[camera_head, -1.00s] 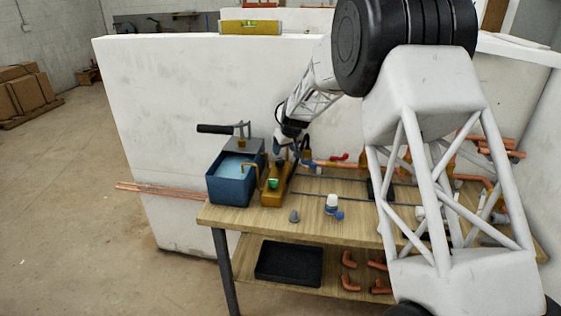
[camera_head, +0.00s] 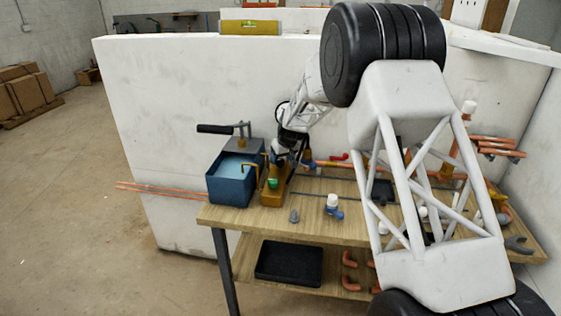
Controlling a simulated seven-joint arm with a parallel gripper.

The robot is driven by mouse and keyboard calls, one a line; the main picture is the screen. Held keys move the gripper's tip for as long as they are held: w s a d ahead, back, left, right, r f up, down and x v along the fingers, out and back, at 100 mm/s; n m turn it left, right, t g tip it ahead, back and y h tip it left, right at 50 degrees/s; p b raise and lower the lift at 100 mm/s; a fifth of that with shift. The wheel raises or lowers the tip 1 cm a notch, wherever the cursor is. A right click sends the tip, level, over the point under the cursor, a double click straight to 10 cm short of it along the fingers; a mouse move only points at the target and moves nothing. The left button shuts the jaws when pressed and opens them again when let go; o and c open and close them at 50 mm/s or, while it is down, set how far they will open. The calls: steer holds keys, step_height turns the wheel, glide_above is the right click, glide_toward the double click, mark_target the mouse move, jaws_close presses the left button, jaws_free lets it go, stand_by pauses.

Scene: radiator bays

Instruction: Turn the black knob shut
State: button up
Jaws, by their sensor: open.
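A blue pump tank (camera_head: 232,190) with water in it and a long black-gripped lever (camera_head: 215,129) stands at the left end of the wooden bench. Next to it on the right is a brass-coloured block (camera_head: 273,196) with a green spot on top. My gripper (camera_head: 287,162) is at the far end of this block, low over the bench and pointing down. It is open, but its fingertips are small and partly hidden. I cannot make out the black knob clearly. I cannot tell whether my gripper touches anything.
A white-capped blue valve (camera_head: 333,203) and a grey cone (camera_head: 294,216) stand at the bench's front. Copper pipes stick out at the right. A white wall (camera_head: 180,120) rises behind. A black tray (camera_head: 289,263) lies on the lower shelf. My arm hides much of the bench's right side.

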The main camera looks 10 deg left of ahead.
steer(key=shift+x, duration=1.1)
steer(key=shift+c, duration=0.3)
steer(key=c, duration=0.8)
steer(key=shift+c, duration=0.2)
steer(key=shift+m, duration=0.6)
steer(key=shift+a+m+t+h, duration=0.1)
steer(key=shift+m+t+h, duration=0.3)
steer(key=shift+m, duration=0.75)
steer(key=shift+m+t+h, duration=0.1)
steer(key=shift+m+h, duration=0.5)
steer(key=shift+m, duration=0.55)
